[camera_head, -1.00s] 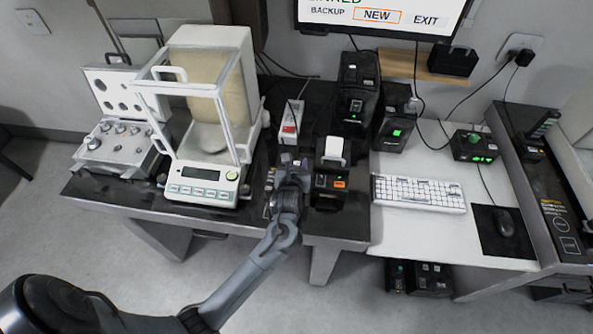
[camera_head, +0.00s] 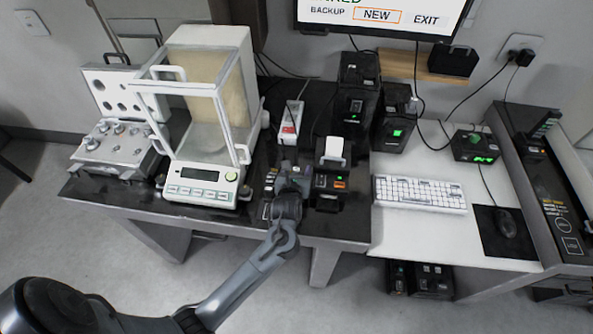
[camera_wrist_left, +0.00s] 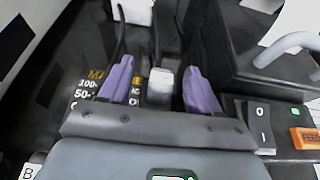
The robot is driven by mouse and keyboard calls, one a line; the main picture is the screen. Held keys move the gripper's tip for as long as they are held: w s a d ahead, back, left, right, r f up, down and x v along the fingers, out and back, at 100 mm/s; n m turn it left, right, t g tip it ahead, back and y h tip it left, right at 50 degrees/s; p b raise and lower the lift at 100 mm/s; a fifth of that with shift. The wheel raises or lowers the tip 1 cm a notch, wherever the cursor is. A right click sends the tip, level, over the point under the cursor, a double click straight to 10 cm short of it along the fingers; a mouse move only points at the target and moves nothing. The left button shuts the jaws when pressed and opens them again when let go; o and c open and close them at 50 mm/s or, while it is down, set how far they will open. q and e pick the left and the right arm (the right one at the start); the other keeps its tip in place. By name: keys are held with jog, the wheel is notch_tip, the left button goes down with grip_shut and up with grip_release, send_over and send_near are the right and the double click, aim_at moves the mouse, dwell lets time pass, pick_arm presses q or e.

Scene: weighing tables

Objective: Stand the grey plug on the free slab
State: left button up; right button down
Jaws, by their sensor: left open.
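In the left wrist view, a small pale grey block, which looks like the grey plug (camera_wrist_left: 160,86), stands on a dark surface with yellow and white print. My left gripper (camera_wrist_left: 156,92) is open, with one purple fingertip on each side of the plug and a gap on both sides. In the head view, my left gripper (camera_head: 291,180) is low over the dark table between the balance and the small printer; I cannot make out the plug there. A bare dark slab (camera_head: 562,205) with similar print lies at the far right; I cannot tell whether it is the free slab.
A glass-walled balance (camera_head: 203,172) and a case of weights (camera_head: 118,145) stand left. The small black printer (camera_head: 330,186) is close to the gripper's right. A keyboard (camera_head: 420,194) and mouse (camera_head: 505,222) lie on the white desk. Black boxes (camera_head: 357,95) stand behind.

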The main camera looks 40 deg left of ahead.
pick_arm(q)
jog(key=shift+r+p, duration=0.3)
jog(key=shift+s+d, duration=0.2)
jog(key=shift+s, duration=0.1)
jog(key=shift+p+v, duration=0.35)
jog(key=shift+v, duration=3)
